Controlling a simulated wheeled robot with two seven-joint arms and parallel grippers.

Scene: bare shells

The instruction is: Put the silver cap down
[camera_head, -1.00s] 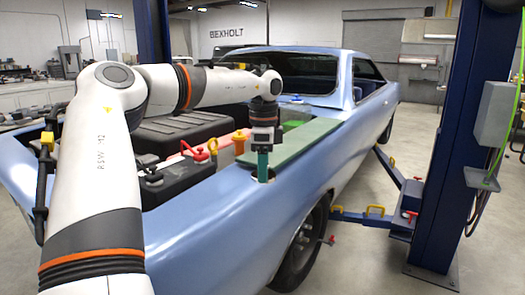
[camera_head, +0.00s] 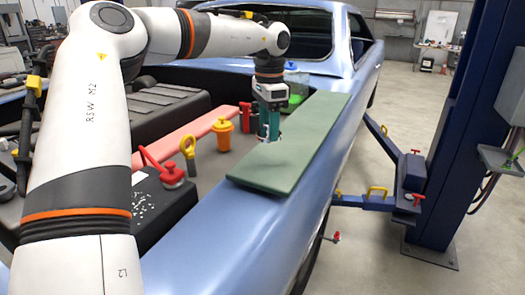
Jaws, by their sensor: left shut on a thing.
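My left gripper (camera_head: 268,132) comes in from the upper left and points down, with green fingers, over the green board on the car's fender. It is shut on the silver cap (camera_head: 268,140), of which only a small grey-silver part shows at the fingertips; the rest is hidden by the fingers. The cap is at or just above the board's surface; I cannot tell whether it touches. The flat green board (camera_head: 300,150) lies along the near fender. My right gripper is not in view.
A blue lift post (camera_head: 455,150) stands at right. Most of the board is bare.

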